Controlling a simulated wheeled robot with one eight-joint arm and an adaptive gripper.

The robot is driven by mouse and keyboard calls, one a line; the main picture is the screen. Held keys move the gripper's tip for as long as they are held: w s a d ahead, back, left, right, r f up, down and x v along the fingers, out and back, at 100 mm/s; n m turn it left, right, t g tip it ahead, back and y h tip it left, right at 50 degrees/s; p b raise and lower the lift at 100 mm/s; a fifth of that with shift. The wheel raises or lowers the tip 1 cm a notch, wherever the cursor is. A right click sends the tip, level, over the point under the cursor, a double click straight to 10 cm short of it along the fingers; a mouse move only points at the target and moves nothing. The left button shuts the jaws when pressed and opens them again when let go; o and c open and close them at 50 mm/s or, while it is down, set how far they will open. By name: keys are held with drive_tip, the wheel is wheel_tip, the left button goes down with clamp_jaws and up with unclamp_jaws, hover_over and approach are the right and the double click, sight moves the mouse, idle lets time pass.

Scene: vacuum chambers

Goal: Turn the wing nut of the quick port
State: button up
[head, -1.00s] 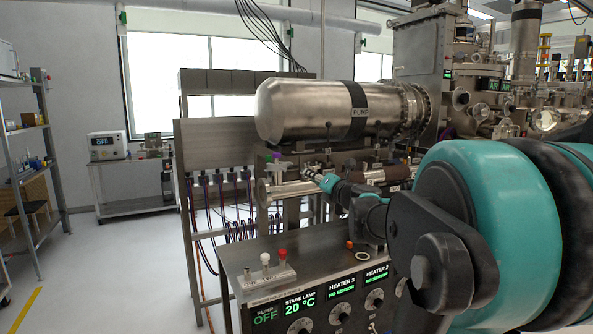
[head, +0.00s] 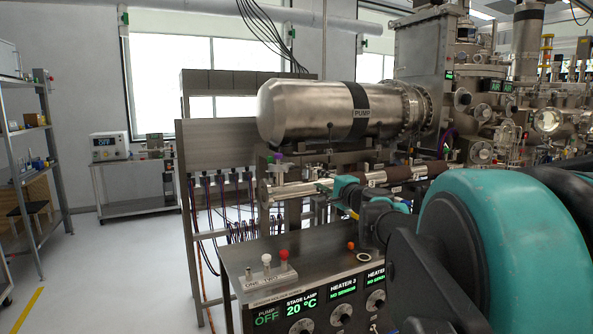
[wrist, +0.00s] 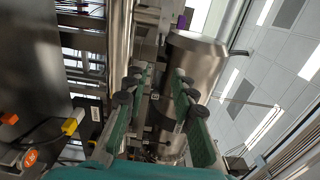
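My gripper (wrist: 158,88) is open and empty in the wrist view, with its green fingers and dark round pads spread apart. In the head view my gripper (head: 324,186) is beside a horizontal metal tube (head: 292,190) below the pump cylinder. A small purple-topped fitting (head: 278,158) stands above the left part of this tube, and a purple part (wrist: 184,21) shows at the top of the wrist view. I cannot make out a wing nut for certain; it is too small or hidden. No contact between the fingers and a fitting is visible.
The large steel pump cylinder (head: 310,110) hangs just above the tube. A control bench (head: 240,262) with red and white knobs stands in front. Cables hang from a rack behind. Open floor (head: 120,260) lies to the left.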

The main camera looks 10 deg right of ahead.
drive_tip(key=n, duration=0.2)
approach(295, 167)
drive_tip(key=x, duration=0.8)
drive_tip(key=shift+w+a, duration=0.15)
drive_tip(key=shift+w, duration=0.1)
clamp_jaws()
